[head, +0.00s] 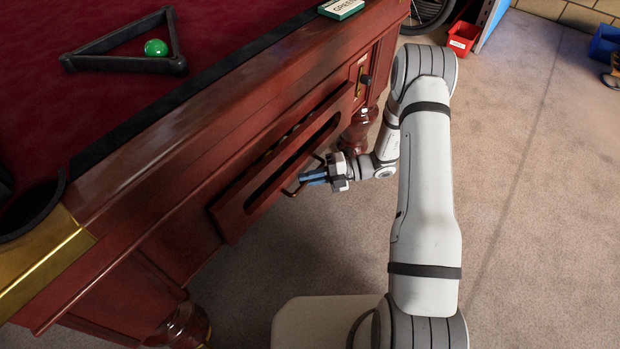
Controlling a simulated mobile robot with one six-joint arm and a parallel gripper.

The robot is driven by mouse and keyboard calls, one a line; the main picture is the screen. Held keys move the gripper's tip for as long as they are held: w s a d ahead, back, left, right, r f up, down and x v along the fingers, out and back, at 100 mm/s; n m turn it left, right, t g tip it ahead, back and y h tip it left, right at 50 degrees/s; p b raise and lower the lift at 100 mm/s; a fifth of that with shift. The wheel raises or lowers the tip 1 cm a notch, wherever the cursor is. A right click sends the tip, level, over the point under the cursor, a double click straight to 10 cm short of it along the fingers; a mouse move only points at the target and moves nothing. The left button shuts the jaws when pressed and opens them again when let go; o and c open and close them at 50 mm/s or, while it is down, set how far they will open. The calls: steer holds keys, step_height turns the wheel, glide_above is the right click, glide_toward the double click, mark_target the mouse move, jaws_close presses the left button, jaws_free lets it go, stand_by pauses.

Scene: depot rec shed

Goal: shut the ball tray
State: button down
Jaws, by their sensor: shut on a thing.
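The ball tray (236,221) is a long red-brown wooden drawer in the side of the pool table (205,140). Its front has a long slot and stands a little out from the table side, so the tray is partly open. A thin curved handle (292,192) sticks out from the tray front. My gripper (305,180) reaches in from the right with its blue fingers at the handle and is shut on it. The fingertips' exact grip on the handle is small and hard to see. The inside of the tray is mostly hidden.
A black triangle rack (90,63) with a green ball (156,47) lies on the table's red cloth. A table leg (358,130) stands just behind my gripper. A red bin (463,38) is at the back. Carpet (540,190) to the right is clear.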

mark_target(300, 171)
steer(key=shift+w+a+p, duration=0.15)
steer(key=shift+w+a, duration=0.4)
steer(key=shift+a, duration=0.15)
steer(key=shift+w+a+p, duration=0.15)
steer(key=shift+w+a, duration=0.35)
steer(key=shift+a, duration=0.2)
steer(key=c, duration=1.5)
jaws_free()
steer(key=shift+r, duration=0.1)
steer(key=shift+w+d+r, duration=0.1)
steer(key=shift+d, duration=0.25)
steer(key=d+p, duration=0.2)
steer(key=d, duration=0.5)
steer(key=shift+w+r, duration=0.25)
steer(key=shift+w, duration=0.15)
